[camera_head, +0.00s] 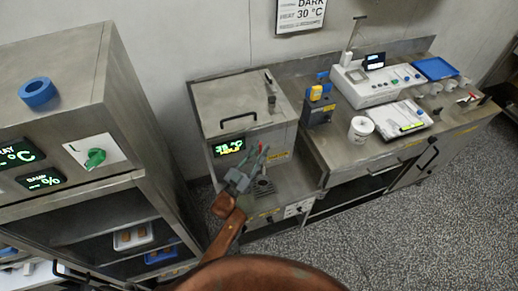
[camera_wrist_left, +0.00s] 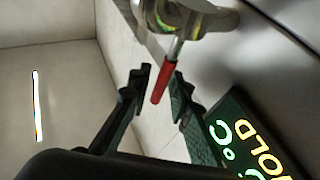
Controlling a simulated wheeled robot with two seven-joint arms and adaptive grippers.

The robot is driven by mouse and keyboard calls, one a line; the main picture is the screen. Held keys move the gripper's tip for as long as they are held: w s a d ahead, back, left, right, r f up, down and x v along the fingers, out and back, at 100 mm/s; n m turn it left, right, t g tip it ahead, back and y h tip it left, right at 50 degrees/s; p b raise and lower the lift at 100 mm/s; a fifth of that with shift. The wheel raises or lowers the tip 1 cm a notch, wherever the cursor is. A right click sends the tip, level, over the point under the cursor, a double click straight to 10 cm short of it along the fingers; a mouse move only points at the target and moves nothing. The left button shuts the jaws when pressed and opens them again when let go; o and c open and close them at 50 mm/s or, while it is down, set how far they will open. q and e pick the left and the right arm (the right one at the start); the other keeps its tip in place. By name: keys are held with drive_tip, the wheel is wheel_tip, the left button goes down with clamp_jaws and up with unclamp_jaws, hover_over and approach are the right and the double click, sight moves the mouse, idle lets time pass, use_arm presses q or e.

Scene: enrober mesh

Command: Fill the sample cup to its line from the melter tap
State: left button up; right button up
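The melter (camera_head: 212,112) is a steel box with a lid handle and a lit green display (camera_head: 228,147). My left gripper (camera_head: 256,163) is in front of it, by the tap. In the left wrist view, my left gripper (camera_wrist_left: 160,82) is open, and the tap's red lever (camera_wrist_left: 166,80) shows between its fingertips without clear contact. The metal tap body (camera_wrist_left: 200,18) is above the lever. A drip grate (camera_head: 263,188) lies below; I see no cup on it. A white cup (camera_head: 360,130) stands on the right bench; I cannot tell whether it is the sample cup. My right gripper is not in view.
A steel cabinet (camera_head: 140,130) with a green knob (camera_head: 95,158) and a blue roll (camera_head: 39,94) stands at left. The right bench (camera_head: 345,158) carries a white instrument (camera_head: 370,88), a blue tray (camera_head: 436,68) and small cups (camera_head: 436,89). Speckled floor in front is clear.

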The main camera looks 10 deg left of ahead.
use_arm(q)
drive_tip(key=shift+o, duration=0.8)
drive_tip(key=shift+w, duration=0.1)
drive_tip(key=v, duration=0.7)
drive_tip(key=shift+s, duration=0.25)
drive_tip(key=shift+a, duration=0.2)
